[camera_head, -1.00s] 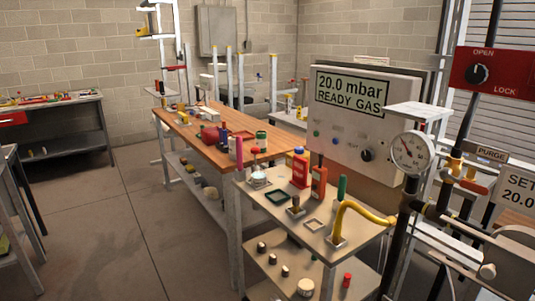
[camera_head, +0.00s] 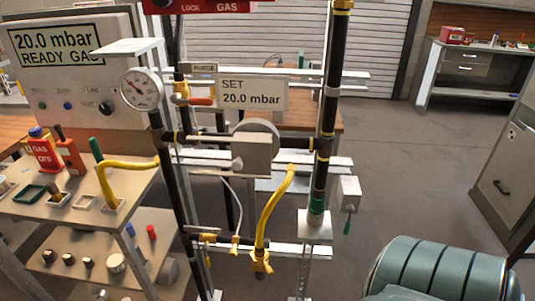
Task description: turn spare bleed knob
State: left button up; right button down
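I cannot tell which part is the spare bleed knob. Several small dark-topped knobs (camera_head: 69,260) stand on the lower shelf of the cart at left, beside a wider cream-topped knob (camera_head: 116,263) and a red-capped piece (camera_head: 152,232). A brass valve with an orange handle (camera_head: 201,101) sits on the pipework below the PURGE label (camera_head: 203,68). A grey regulator body with a round disc (camera_head: 255,145) is in the middle of the pipe run. A grey box with a green-tipped lever (camera_head: 348,205) is at its right. Neither gripper is in view.
A gauge (camera_head: 141,89) and the grey panel (camera_head: 60,75) reading 20.0 mbar READY GAS stand at left. Yellow hoses (camera_head: 272,210) hang in front of the pipework. A teal ribbed object (camera_head: 440,270) fills the bottom right corner. Open floor (camera_head: 400,165) lies right of the pipes.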

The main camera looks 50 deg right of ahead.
aim_at(233, 252)
jog(key=z, duration=1.2)
